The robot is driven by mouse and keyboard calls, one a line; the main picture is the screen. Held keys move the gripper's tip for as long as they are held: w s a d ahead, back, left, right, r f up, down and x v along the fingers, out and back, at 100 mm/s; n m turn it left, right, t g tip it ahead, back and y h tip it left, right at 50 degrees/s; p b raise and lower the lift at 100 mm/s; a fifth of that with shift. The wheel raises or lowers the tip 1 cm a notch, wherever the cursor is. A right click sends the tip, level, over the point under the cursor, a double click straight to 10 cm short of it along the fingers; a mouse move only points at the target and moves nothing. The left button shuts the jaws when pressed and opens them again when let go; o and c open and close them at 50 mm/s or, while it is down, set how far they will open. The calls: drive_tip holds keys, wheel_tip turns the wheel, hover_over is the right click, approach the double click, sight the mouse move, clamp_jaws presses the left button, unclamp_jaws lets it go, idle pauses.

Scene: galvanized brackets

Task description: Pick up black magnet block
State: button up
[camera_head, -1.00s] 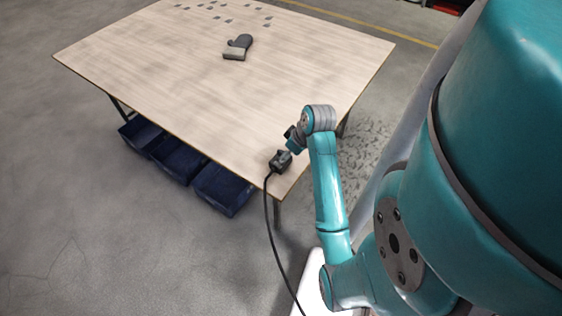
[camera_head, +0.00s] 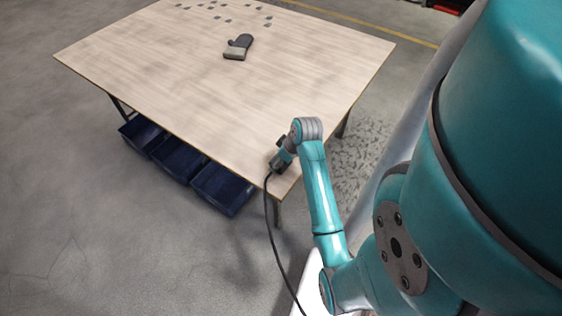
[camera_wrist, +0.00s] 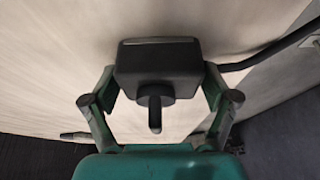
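The black magnet block (camera_wrist: 158,60) fills the upper middle of the wrist view. It has a black knob or post standing out toward the camera. The fingers of my gripper (camera_wrist: 160,88) stand on its left and right sides, very close to it. I cannot tell whether they press on it or leave thin gaps. In the head view my gripper (camera_head: 278,163) is low at the near right corner of the wooden table (camera_head: 190,85). The block is mostly hidden there by my gripper and wrist.
A black cable (camera_head: 267,215) runs from beside the gripper over the table edge and down. Blue bins (camera_head: 220,188) stand under the table. The middle of the tabletop is clear.

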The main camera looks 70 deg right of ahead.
drive_tip(key=c, duration=1.2)
drive_tip(key=shift+r, duration=0.1)
